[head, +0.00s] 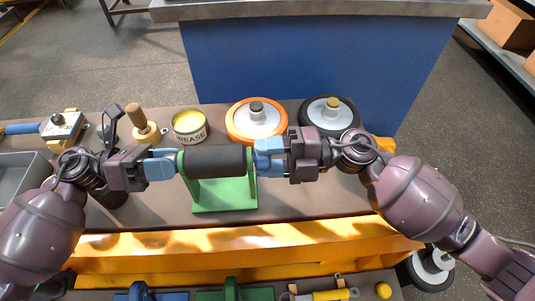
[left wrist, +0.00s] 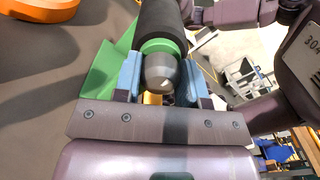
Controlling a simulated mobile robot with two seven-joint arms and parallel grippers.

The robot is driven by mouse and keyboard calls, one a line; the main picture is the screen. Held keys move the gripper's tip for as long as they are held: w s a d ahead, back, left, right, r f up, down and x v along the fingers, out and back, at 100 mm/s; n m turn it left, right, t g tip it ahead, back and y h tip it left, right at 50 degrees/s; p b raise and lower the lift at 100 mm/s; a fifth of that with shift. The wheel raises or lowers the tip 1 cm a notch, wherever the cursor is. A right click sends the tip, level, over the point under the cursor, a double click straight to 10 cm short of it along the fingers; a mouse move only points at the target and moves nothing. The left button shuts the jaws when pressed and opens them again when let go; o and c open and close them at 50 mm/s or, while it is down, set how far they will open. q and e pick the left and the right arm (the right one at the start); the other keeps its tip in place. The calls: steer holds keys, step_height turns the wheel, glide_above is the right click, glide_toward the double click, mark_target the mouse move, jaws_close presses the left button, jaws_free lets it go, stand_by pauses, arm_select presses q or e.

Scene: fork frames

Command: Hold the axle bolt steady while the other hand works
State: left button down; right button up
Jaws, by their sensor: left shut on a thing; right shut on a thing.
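A black roller (head: 214,161) sits crosswise in a green stand (head: 224,194) on the bench. My left gripper (head: 165,164) is at the roller's left end, just outside the green upright. In the left wrist view its blue fingers lie on either side of the grey, rounded axle bolt head (left wrist: 160,72), shut on it. The black roller (left wrist: 160,18) and a green collar show just behind the bolt head. My right gripper (head: 268,155) is shut at the roller's right end; its blue fingers hide the part they hold there.
Behind the roller stand a grease tin (head: 190,127), an orange-rimmed wheel (head: 257,119) and a black-tyred wheel (head: 329,115). A wooden-handled tool (head: 143,123) and a grey tray (head: 20,172) are at left. A yellow beam (head: 240,245) runs along the front.

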steer(key=n, duration=0.7)
steer(key=shift+a, duration=0.1)
steer(key=n, duration=0.7)
steer(key=shift+n, duration=0.4)
arm_select(q)
steer(key=shift+d, duration=0.1)
arm_select(e)
steer(key=n, duration=1)
steer(key=shift+n, duration=0.4)
steer(key=o, duration=0.9)
steer(key=shift+o, duration=0.2)
